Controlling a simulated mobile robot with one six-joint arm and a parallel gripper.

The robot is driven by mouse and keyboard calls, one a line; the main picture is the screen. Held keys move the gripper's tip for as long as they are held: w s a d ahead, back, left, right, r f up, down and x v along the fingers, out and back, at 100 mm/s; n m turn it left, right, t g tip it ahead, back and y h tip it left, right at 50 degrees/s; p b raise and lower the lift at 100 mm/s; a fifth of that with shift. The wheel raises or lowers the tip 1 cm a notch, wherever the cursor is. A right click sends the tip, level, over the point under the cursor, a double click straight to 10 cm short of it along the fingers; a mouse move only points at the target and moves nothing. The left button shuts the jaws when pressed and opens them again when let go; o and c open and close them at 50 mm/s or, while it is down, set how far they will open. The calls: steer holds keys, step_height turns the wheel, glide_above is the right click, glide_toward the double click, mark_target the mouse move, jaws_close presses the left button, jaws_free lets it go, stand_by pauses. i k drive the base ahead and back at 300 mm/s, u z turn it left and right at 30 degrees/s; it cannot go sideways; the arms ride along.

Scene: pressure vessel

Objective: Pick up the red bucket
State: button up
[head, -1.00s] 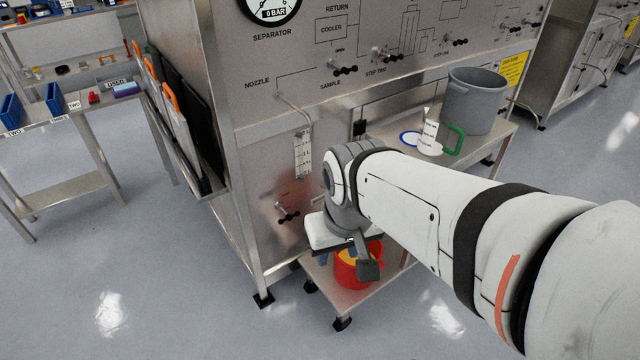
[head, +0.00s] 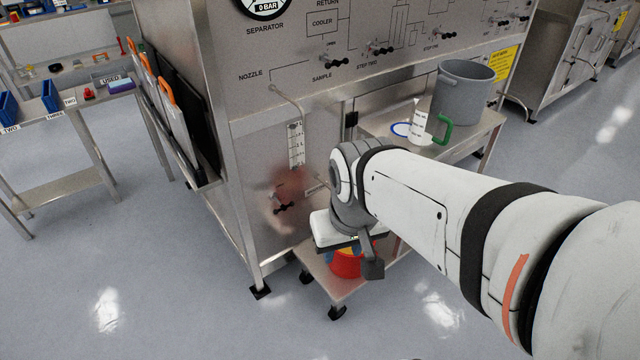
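The red bucket (head: 345,265) stands on a low steel shelf (head: 335,287) at the foot of the pressure vessel cabinet. Its upper part is mostly hidden behind my wrist and gripper; a little yellow and blue shows at its top. My gripper (head: 366,258) is above and in front of the bucket in the head view. One grey finger shows at the bucket's right side. The other finger is hidden, so I cannot tell its opening or whether it touches the bucket.
The steel cabinet (head: 240,150) with valves stands behind the bucket. A side table (head: 480,132) at right holds a grey pot (head: 464,95) and a white jug with a green handle (head: 421,122). Clear floor (head: 170,290) lies at the front left.

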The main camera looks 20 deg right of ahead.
mark_target(344, 264)
steer(key=z, duration=0.4)
steer(key=k, duration=1.2)
steer(key=u, duration=0.05)
steer(key=i, duration=0.8)
steer(key=u, duration=0.4)
steer(key=i, duration=0.95)
steer(key=z, duration=0.65)
steer(key=i, duration=0.5)
steer(key=z, duration=0.55)
